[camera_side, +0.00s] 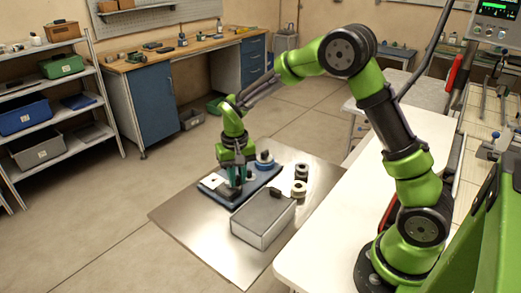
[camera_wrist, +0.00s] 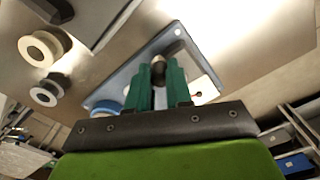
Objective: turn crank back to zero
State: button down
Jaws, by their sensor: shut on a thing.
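The tape device is a flat slate-blue base (camera_side: 262,184) with a blue reel (camera_side: 264,160) at its far right end and a white plate (camera_side: 213,181) at its left. In the wrist view the base (camera_wrist: 125,78) lies tilted, with the blue reel (camera_wrist: 105,107) partly hidden by my gripper. My gripper (camera_wrist: 160,78) points down over the base, its two teal fingers shut on a dark, rounded crank knob (camera_wrist: 158,62). In the side view my gripper (camera_side: 236,181) stands over the left part of the base and hides the crank. I cannot read the crank's angle or any zero mark.
A grey lidded box (camera_side: 262,218) stands in front of the device. Two pale-and-dark reels (camera_side: 300,180) stand to its right. The metal sheet (camera_side: 185,225) is bare at the left and front. A white table (camera_side: 335,225) edges the right side.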

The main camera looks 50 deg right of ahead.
jog(key=shift+w+d+r, duration=0.1)
jog(key=shift+w+d, duration=0.1)
jog(key=shift+w, duration=0.05)
jog(key=shift+w+d, duration=0.3)
jog(key=shift+d, duration=0.1)
dwell(0.3)
